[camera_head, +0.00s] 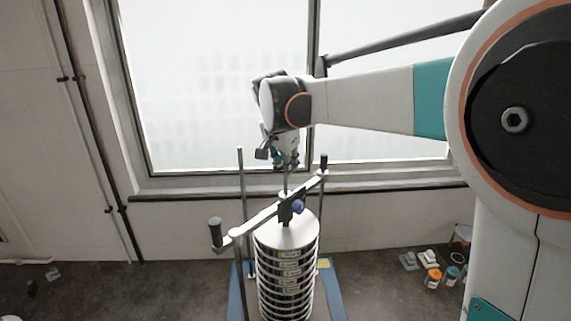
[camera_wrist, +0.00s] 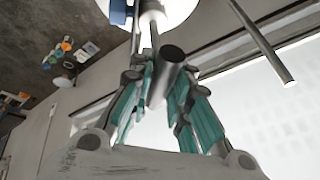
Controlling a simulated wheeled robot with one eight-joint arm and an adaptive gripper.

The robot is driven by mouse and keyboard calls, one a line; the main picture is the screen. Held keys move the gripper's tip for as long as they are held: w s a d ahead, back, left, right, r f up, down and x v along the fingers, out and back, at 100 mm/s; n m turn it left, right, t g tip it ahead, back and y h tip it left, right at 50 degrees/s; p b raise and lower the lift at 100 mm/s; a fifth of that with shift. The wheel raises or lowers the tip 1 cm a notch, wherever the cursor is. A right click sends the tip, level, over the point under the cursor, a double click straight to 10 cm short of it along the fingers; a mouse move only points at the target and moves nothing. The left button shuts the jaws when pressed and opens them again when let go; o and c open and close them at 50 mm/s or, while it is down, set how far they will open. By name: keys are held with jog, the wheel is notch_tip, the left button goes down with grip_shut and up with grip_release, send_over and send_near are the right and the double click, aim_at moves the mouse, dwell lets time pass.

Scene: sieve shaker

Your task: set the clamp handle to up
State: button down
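The sieve stack (camera_head: 285,275) stands at lower centre in the head view, under a round pale lid (camera_head: 295,232). A slanted clamp bar (camera_head: 262,215) crosses over it, with a blue knob (camera_head: 298,207) near its middle. One dark end piece (camera_head: 216,234) is at the left and another (camera_head: 323,161) at the right. My gripper (camera_head: 286,163) points down above the bar's middle. In the wrist view, a dark cylinder (camera_wrist: 172,56), apparently a handle, lies between the teal fingers of my gripper (camera_wrist: 163,85). I cannot tell whether the fingers touch it.
An upright metal rod (camera_head: 241,185) rises left of the stack; a rod (camera_wrist: 266,46) also shows near my gripper in the wrist view. Small jars (camera_head: 433,278) stand on the floor at right. A window (camera_head: 220,80) is behind.

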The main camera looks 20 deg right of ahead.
jog(key=shift+r+p, duration=0.55)
jog(key=shift+r, duration=1.2)
jog(key=shift+w, duration=0.15)
jog(key=c, duration=1.5)
grip_release()
jog(key=shift+a, duration=0.1)
jog(key=v, duration=1.2)
jog(key=shift+s, duration=0.2)
jog(key=shift+f, duration=0.15)
jog(key=s+d+f+n+t+y+b, duration=0.1)
jog(key=s+f+n+b, duration=0.3)
jog(key=s+f+b, duration=0.5)
jog(key=s+d+f+n+t+b, duration=0.1)
jog(key=s+f+b, duration=0.8)
jog(key=f, duration=2)
jog(key=s+d+f+n+t+y+b, duration=0.1)
jog(key=s+f+n+b, duration=0.5)
jog(key=f+b, duration=1.3)
jog(key=shift+s+f+n+y, duration=0.15)
jog(key=shift+s, duration=0.8)
jog(key=shift+s+f+n+y, duration=0.15)
jog(key=shift+s, duration=0.75)
